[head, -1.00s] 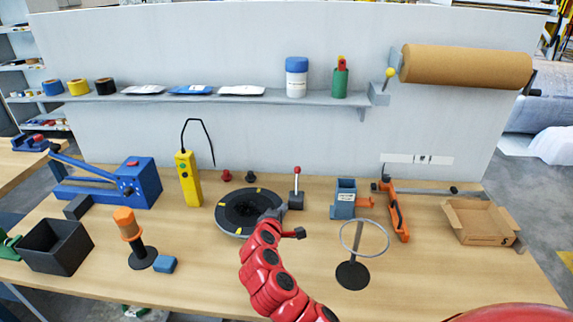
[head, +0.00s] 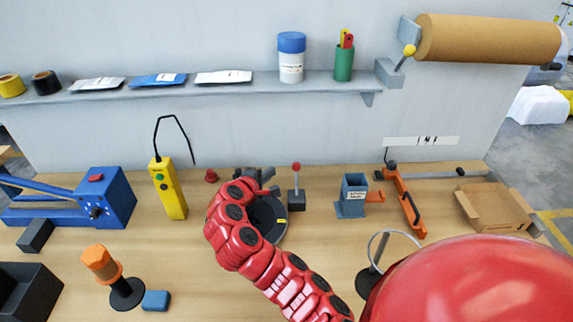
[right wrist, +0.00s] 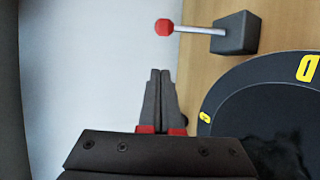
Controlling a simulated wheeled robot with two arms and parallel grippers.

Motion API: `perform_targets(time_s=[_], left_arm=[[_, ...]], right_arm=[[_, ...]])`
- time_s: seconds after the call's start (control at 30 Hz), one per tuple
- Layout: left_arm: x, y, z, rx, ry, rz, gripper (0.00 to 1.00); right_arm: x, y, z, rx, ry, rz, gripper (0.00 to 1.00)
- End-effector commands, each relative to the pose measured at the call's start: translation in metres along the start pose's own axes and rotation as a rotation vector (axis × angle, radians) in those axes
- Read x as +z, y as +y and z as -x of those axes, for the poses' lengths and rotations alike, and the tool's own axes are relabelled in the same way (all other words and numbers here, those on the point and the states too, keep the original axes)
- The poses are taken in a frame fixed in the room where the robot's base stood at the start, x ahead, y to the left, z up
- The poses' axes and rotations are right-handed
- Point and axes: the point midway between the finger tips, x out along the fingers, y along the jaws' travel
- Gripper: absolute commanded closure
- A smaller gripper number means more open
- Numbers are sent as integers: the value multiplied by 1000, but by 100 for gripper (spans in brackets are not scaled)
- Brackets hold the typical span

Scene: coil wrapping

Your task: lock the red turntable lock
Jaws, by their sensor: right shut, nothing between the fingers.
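The turntable lock is a dark box with an upright metal lever and a red knob (head: 296,168), at the right rear of the turntable. In the right wrist view its red knob (right wrist: 164,27) and box (right wrist: 237,33) lie past my fingertips. The black turntable (head: 266,218) with yellow marks is partly hidden behind my right arm; its rim also shows in the right wrist view (right wrist: 225,100). My right gripper (head: 264,174) is shut and empty, left of the lever, apart from it. In the right wrist view its fingers (right wrist: 160,72) are together. My left gripper is out of view.
A yellow pendant (head: 168,187) and blue machine (head: 108,198) stand left. A grey-blue dispenser (head: 352,195), orange tool (head: 404,200) and ring stand (head: 376,260) are right. A shelf (head: 220,88) runs along the wall behind.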

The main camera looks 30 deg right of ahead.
Motion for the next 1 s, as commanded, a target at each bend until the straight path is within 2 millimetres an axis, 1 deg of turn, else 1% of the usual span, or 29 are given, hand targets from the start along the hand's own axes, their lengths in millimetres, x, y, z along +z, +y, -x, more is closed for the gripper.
perform_targets(time_s=[0.13, 0.23, 0.37, 0.5, 0.7, 0.93, 0.97, 1.0], left_arm=[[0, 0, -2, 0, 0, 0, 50], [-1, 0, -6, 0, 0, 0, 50], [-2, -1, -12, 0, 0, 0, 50], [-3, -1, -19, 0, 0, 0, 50], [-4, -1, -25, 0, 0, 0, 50], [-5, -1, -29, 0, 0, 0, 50], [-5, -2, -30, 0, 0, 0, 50], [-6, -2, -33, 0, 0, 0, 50]], right_arm=[[0, 1, -3, 0, 0, -1, 100], [0, 2, -13, -1, -1, -1, 100], [0, 3, -32, -2, -1, -2, 100], [1, 2, -56, -3, -4, -2, 100], [0, 1, -81, -2, -1, 0, 100], [0, 1, -99, -1, 0, -1, 100], [0, 1, -101, -1, 1, 0, 100], [4, 3, -98, 3, 1, 0, 100]])
